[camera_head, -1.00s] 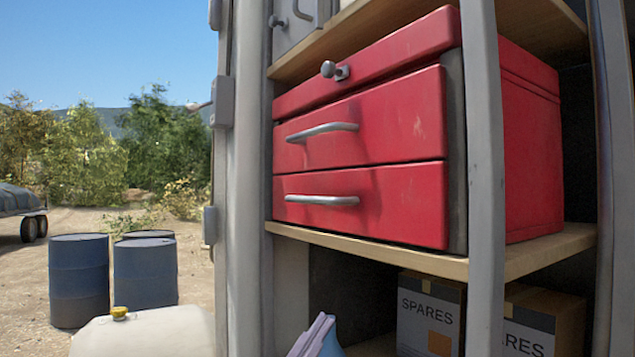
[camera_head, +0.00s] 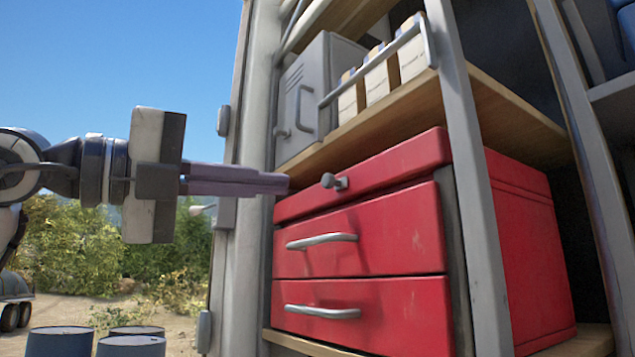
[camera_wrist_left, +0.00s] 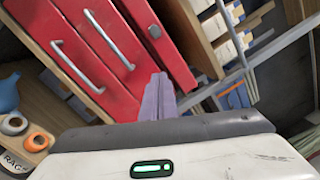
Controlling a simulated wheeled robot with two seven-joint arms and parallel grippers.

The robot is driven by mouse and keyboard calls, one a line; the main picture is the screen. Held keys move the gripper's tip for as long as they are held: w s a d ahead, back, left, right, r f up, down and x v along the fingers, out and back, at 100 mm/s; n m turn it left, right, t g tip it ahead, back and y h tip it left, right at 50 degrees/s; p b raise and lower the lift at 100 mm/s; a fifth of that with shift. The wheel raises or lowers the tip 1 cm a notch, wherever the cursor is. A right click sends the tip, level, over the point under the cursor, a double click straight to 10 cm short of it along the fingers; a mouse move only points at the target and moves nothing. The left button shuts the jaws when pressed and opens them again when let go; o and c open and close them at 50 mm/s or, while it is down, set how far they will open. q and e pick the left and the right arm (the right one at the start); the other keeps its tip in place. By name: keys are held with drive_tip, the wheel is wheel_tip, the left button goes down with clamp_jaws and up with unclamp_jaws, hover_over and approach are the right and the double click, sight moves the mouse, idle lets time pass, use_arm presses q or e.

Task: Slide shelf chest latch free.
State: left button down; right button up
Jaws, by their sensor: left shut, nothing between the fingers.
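The red chest (camera_head: 400,240) stands on a wooden shelf, with two handled drawers below a narrow top panel. Its latch (camera_head: 335,181) is a small grey knob on a bracket on that panel. In the left wrist view a grey piece on the red front (camera_wrist_left: 155,32) appears to be the latch. My left gripper (camera_head: 284,183) is shut and empty, its purple fingers level and pointing right. In the head view the tips end just left of the latch, with a gap between. The wrist view also shows the fingers (camera_wrist_left: 160,90) below the chest front. My right gripper is not in view.
A grey upright post (camera_head: 462,170) stands in front of the chest's right part. A grey metal box (camera_head: 318,95) and several small cartons sit on the shelf above. Blue barrels (camera_head: 60,342) stand outside at lower left. The space left of the cabinet is open.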

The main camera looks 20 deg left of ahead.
sight(334, 183)
use_arm(q)
drive_tip(key=shift+a+r, duration=0.1)
drive_tip(key=shift+a, duration=0.1)
drive_tip(key=shift+d, duration=0.1)
drive_tip(key=w+d+r+p, duration=0.1)
drive_tip(key=w+p, duration=0.1)
drive_tip(key=w, duration=0.3)
drive_tip(key=w+d+r+p, duration=0.1)
drive_tip(key=w+d+p, duration=0.1)
drive_tip(key=w, duration=0.3)
drive_tip(key=shift+w+d+r+p, duration=0.25)
drive_tip(key=shift+w+r+p, duration=0.15)
drive_tip(key=shift+p, duration=0.1)
